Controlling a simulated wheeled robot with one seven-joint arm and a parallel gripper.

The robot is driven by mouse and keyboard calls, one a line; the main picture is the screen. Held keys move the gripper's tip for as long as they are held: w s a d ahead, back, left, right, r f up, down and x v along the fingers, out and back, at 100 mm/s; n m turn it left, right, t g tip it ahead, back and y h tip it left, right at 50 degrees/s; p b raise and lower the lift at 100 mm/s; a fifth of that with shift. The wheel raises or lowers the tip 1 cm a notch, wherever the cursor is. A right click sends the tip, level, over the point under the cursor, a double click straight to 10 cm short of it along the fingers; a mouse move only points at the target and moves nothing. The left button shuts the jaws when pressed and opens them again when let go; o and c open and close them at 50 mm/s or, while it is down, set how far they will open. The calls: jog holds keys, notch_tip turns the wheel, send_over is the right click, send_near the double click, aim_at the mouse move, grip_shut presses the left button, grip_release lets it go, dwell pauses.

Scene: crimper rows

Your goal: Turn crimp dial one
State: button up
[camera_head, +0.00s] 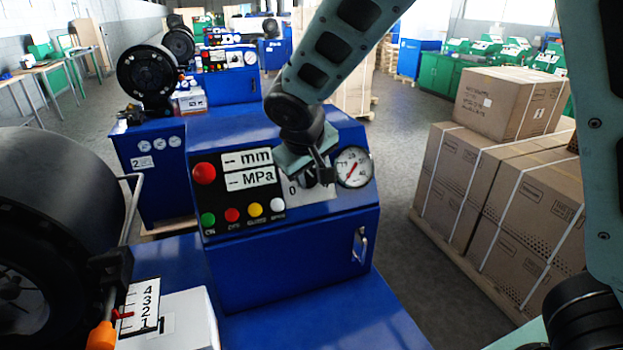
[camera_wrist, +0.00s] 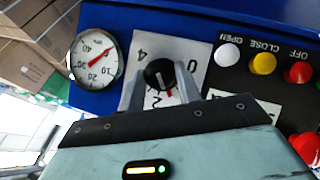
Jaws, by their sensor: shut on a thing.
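The crimp dial (camera_wrist: 160,74) is a black round knob with a red mark, on a white plate (camera_wrist: 196,52) with numbers around it. In the wrist view my gripper (camera_wrist: 160,88) has its two grey fingers on either side of the knob, shut on it. In the head view my gripper (camera_head: 318,172) is at the blue control panel (camera_head: 340,205) and hides most of the dial. The "0" of the plate shows just left of the fingers.
A round pressure gauge (camera_head: 353,167) sits close to the right of my gripper. A red button (camera_head: 204,173), mm and MPa displays (camera_head: 248,169) and several small coloured buttons are on the left. Strapped cartons (camera_head: 500,190) stand on a pallet at right. A black crimper head (camera_head: 50,220) is at left.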

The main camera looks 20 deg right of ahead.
jog(key=n+h+b, duration=0.1)
jog(key=b, duration=0.1)
jog(key=n+t+h+b, duration=0.1)
jog(key=n+b, duration=0.1)
jog(key=shift+a+f+n+b, duration=0.2)
jog(key=shift+f+n+b, duration=0.1)
jog(key=shift+f, duration=0.05)
jog(key=n+t+h+b, duration=0.1)
jog(key=n+b, duration=0.1)
jog(key=n+t+h+b, duration=0.1)
jog(key=b, duration=0.2)
jog(key=shift+s+f+n, duration=0.15)
jog(key=shift+f+n, duration=0.05)
jog(key=shift+n, duration=0.2)
jog(key=n+t+b, duration=0.1)
jog(key=n+b, duration=0.1)
jog(key=n+t+b, duration=0.1)
jog(key=n+b, duration=0.1)
jog(key=shift+s+f+h+b, duration=0.15)
jog(key=shift+h+b, duration=0.25)
jog(key=n+t+b, duration=0.2)
jog(key=n+b, duration=0.1)
jog(key=shift+s+n, duration=0.1)
jog(key=shift+n, duration=0.3)
jog(key=shift+b, duration=0.3)
jog(key=o, duration=1)
jog(key=shift+c, duration=0.2)
jog(key=b+v, duration=0.2)
jog(key=v, duration=1.5)
jog(key=shift+s, duration=0.35)
